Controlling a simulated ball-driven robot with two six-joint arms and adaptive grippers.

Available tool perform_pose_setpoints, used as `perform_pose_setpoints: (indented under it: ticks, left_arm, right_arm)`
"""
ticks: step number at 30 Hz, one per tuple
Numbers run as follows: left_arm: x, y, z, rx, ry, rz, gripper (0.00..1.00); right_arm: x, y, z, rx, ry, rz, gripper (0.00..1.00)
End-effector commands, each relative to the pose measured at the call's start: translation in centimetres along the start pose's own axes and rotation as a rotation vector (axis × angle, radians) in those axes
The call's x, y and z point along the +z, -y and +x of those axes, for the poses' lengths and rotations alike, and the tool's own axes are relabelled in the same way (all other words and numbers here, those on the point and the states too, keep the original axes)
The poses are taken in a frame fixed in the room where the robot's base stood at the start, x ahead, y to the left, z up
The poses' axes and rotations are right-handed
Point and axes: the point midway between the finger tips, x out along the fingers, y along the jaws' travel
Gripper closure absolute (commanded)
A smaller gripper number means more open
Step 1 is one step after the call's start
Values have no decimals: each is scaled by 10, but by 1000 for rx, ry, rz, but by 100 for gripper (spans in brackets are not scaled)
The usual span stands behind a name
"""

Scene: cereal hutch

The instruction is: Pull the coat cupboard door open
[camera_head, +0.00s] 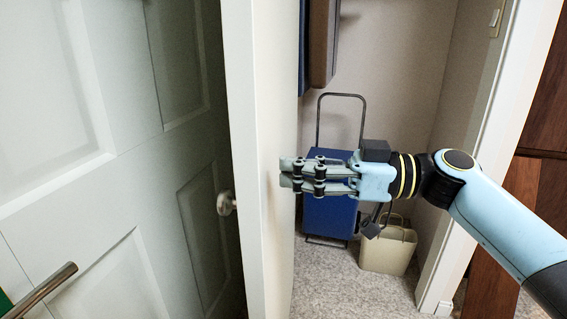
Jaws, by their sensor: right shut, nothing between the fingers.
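The coat cupboard door (245,130) stands open, seen nearly edge-on, with its pale edge toward me. Its round metal knob (225,203) is on the shaded panelled face to the left. My right gripper (284,172) is shut and empty. It reaches in from the right, across the opening, with its fingertips at the door's inner side; I cannot tell whether they touch it. My left gripper is not in view.
A blue folding cart (330,215) and a beige bin (388,250) stand inside the cupboard. The white door frame (478,150) is at right.

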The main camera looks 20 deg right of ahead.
Motion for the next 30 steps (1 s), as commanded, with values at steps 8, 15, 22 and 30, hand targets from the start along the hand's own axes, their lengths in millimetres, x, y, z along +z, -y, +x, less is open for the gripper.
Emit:
perform_pose_setpoints:
  ticks: [8,15,22,30]
  left_arm:
    - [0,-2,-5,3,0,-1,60]
    - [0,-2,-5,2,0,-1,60]
    - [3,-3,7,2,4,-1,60]
    - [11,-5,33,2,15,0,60]
  right_arm:
    - [0,0,20,0,1,0,100]
    - [1,0,20,-1,1,0,100]
    - [4,2,41,-3,-6,-1,100]
    - [4,3,106,0,-6,1,100]
